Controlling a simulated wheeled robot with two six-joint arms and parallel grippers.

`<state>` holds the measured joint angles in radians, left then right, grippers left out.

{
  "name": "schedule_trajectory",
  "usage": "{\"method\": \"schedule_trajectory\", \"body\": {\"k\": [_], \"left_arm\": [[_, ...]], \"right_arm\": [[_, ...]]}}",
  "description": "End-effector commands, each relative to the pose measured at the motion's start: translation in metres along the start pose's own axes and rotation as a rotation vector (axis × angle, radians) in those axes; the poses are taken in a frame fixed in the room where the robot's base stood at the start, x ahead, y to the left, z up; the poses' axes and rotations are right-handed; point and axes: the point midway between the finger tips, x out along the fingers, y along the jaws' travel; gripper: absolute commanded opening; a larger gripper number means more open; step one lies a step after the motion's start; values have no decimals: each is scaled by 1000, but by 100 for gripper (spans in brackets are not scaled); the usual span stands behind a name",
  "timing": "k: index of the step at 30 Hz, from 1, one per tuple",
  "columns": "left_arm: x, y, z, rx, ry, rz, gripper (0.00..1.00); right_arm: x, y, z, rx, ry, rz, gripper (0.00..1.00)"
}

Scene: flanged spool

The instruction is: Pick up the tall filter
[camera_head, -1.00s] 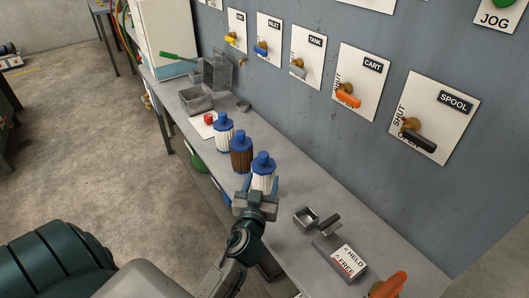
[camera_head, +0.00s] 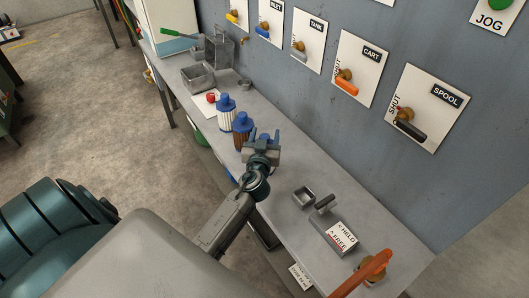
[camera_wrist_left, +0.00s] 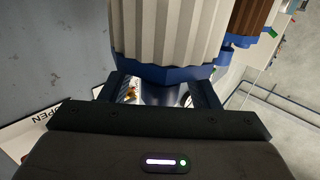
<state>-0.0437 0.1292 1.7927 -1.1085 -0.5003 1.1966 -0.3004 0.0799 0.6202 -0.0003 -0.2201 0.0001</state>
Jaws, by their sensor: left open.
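Three ribbed filters with blue caps stand in a row on the bench: a white one (camera_head: 226,118), a brown one (camera_head: 242,131) and a nearest one mostly hidden by my left gripper (camera_head: 262,147). I cannot tell from their visible parts which is tallest. In the left wrist view, a white ribbed filter (camera_wrist_left: 170,35) with a blue end band fills the top middle. My left gripper (camera_wrist_left: 158,92) is open, with its fingers on either side of that blue end; contact is unclear. The brown filter (camera_wrist_left: 252,18) shows at top right. My right gripper is out of view.
The grey bench (camera_head: 290,160) runs along a wall with labelled valves. A small metal box (camera_head: 303,197), a HELD/FREE block (camera_head: 335,234) and an orange handle (camera_head: 372,265) stand nearer me. Metal bins (camera_head: 197,77) stand at the far end.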

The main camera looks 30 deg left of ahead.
Motion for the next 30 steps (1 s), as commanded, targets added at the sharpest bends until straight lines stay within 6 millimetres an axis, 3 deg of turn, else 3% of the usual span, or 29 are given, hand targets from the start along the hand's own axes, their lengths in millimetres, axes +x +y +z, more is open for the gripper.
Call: {"method": "schedule_trajectory", "body": {"k": [10,18,30], "left_arm": [[8,0,1,0,0,1,54],[7,0,1,0,-1,1,1],[7,0,-1,-2,1,0,0]], "right_arm": [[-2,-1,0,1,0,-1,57],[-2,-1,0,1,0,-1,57],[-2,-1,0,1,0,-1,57]]}}
